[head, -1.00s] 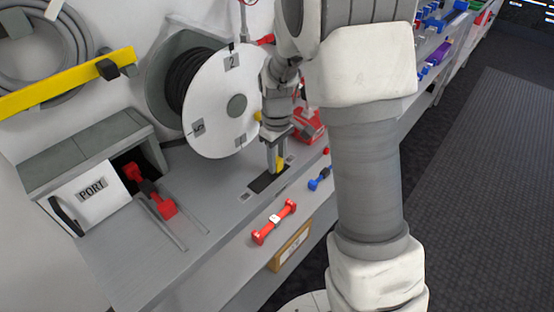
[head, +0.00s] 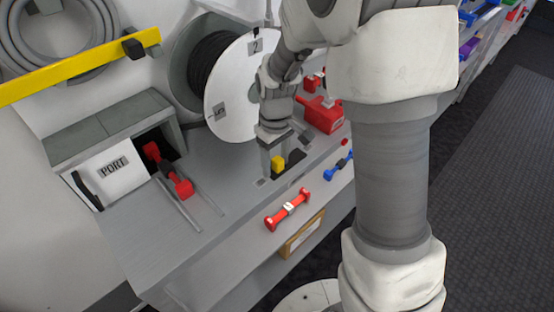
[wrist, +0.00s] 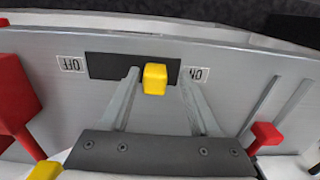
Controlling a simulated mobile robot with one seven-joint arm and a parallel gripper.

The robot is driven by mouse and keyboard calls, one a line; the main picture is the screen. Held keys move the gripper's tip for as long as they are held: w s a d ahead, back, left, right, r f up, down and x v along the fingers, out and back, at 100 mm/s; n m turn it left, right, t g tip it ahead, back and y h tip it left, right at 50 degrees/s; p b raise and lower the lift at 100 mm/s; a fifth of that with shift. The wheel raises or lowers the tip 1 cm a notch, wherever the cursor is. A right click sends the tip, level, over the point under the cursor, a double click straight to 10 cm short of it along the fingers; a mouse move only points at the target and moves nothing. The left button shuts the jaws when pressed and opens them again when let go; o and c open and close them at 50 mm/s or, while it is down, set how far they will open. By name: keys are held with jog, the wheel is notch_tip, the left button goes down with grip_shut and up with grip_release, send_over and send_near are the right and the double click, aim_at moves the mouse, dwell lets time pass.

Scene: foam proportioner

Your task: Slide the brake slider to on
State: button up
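The brake slider's yellow knob (wrist: 155,78) stands on a dark slot plate (wrist: 108,67) in the wrist view. It is right of the plate's middle, nearer the ON label (wrist: 196,74) than the OFF label (wrist: 71,64). A short stretch of dark plate shows between the knob and the ON end. My gripper (wrist: 159,82) is open with one finger on each side of the knob. The left finger is close to it; I cannot tell if it touches. A wider gap shows on the right. The head view also shows my gripper (head: 276,165) low over the slot.
A hose reel (head: 232,105) stands behind the slider. A red box (head: 322,115) is to its right. A red handle (head: 288,209) and a blue handle (head: 338,166) are on the front face. The PORT panel (head: 112,171) and a red lever (head: 168,170) are at the left.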

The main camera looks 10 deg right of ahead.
aim_at(276, 160)
notch_tip(276, 160, up, 18)
jog(key=p, duration=0.3)
jog(key=shift+f, duration=0.25)
dwell(0.3)
jog(key=s+d+r+m+t+p, duration=0.1)
jog(key=s+d+r+m+t, duration=0.1)
jog(key=s, duration=0.7)
jog(key=s+d+r+m+t+p, duration=0.2)
jog(key=s+d+r+m+t, duration=0.1)
jog(key=s+r, duration=0.4)
jog(key=shift+s+d+r+m+t+p, duration=0.2)
jog(key=shift+s+m+t+p, duration=0.1)
jog(key=shift+s+m, duration=0.75)
jog(key=shift+a, duration=0.1)
